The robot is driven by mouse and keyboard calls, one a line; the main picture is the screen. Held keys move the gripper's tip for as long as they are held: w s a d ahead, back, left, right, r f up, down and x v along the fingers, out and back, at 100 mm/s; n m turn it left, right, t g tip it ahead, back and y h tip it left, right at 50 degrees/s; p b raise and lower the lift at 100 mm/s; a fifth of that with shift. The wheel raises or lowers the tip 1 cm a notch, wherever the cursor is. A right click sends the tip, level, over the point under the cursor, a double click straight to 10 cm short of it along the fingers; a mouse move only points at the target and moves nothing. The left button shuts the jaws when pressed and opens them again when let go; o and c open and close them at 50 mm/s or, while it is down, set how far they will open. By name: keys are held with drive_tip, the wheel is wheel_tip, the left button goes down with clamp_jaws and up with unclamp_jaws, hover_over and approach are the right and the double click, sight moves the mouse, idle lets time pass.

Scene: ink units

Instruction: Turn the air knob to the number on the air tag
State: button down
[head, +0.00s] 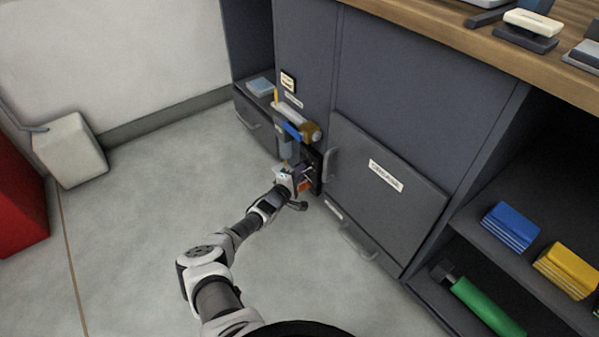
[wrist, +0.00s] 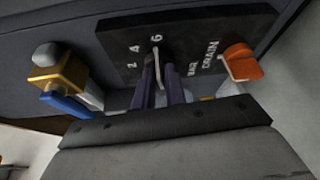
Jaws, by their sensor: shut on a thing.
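The air knob (wrist: 156,60) is on a dark panel (wrist: 205,27) marked 2, 4, 6 and BAR in the wrist view. Its pale pointer lies close to the 6. My gripper (wrist: 161,84) has its two dark fingers shut on the knob, one on each side, hiding most of its body. In the head view my gripper (head: 302,175) is at the small panel on the cabinet front. A small white tag (head: 288,80) is on the cabinet above it; I cannot read a number on it.
An orange drain knob (wrist: 242,62) sits beside the air knob, right of my fingers. A brass fitting (wrist: 58,74) with a blue lever (wrist: 66,105) is on the left. A grey cabinet door (head: 385,185) is right of the panel. The floor (head: 150,190) is clear.

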drive_tip(key=shift+f+m, duration=0.15)
drive_tip(key=shift+m, duration=0.45)
drive_tip(key=c, duration=1.4)
unclamp_jaws()
drive_tip(key=shift+c, duration=0.2)
drive_tip(key=p+v, duration=0.5)
drive_tip(key=v, duration=0.8)
drive_tip(key=shift+s+f, duration=0.35)
drive_tip(key=shift+s, duration=0.05)
drive_tip(key=shift+a, duration=0.15)
